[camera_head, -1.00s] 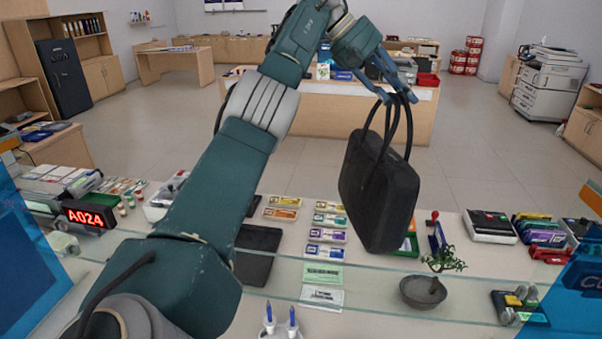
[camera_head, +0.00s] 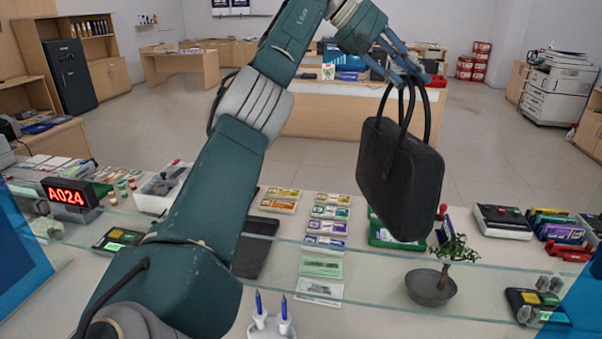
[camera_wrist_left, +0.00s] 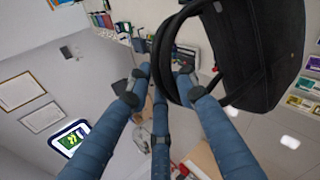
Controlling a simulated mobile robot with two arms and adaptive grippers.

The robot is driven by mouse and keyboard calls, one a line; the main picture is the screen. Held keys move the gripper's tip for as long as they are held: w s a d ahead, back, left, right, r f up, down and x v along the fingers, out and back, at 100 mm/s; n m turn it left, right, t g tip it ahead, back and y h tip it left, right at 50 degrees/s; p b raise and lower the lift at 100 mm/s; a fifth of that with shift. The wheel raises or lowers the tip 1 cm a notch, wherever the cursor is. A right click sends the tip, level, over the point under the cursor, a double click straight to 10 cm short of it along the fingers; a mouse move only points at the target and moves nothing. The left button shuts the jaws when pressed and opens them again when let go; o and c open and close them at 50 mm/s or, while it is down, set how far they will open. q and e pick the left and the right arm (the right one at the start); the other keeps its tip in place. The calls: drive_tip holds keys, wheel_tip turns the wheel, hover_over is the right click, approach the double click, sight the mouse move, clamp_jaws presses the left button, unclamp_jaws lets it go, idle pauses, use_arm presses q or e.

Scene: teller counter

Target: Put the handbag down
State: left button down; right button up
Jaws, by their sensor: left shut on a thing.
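A black handbag (camera_head: 400,185) hangs by its looped handles from my left gripper (camera_head: 405,72), above the far part of the teller counter. The gripper's blue fingers are shut on the handles, and the bag hangs nearly upright with a slight tilt. In the left wrist view the handbag (camera_wrist_left: 262,45) fills the upper right, with its handle loop beside the fingers of my left gripper (camera_wrist_left: 160,85). The bag hides part of a green tray (camera_head: 383,236) behind it. My right gripper is not in view.
A glass edge (camera_head: 330,247) runs across the counter. A potted bonsai (camera_head: 432,287) stands right of and below the bag. Stacked banknotes (camera_head: 328,212), a black pad (camera_head: 257,250), a card terminal (camera_head: 502,222) and a pen holder (camera_head: 270,325) crowd the counter. Open floor lies beyond.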

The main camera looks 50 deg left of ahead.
use_arm(q)
drive_tip(key=shift+w+d+f, duration=0.1)
drive_tip(key=shift+w+f, duration=0.05)
wheel_tip(320, 180, down, 9)
drive_tip(key=b, duration=0.5)
drive_tip(key=shift+f, duration=0.1)
drive_tip(key=shift+f+b, duration=0.45)
drive_tip(key=shift+f, duration=8.65)
drive_tip(key=c, duration=2)
unclamp_jaws()
drive_tip(key=shift+s+f, duration=0.2)
drive_tip(key=o, duration=0.6)
drive_tip(key=shift+r, duration=0.1)
drive_tip(key=shift+c, duration=0.2)
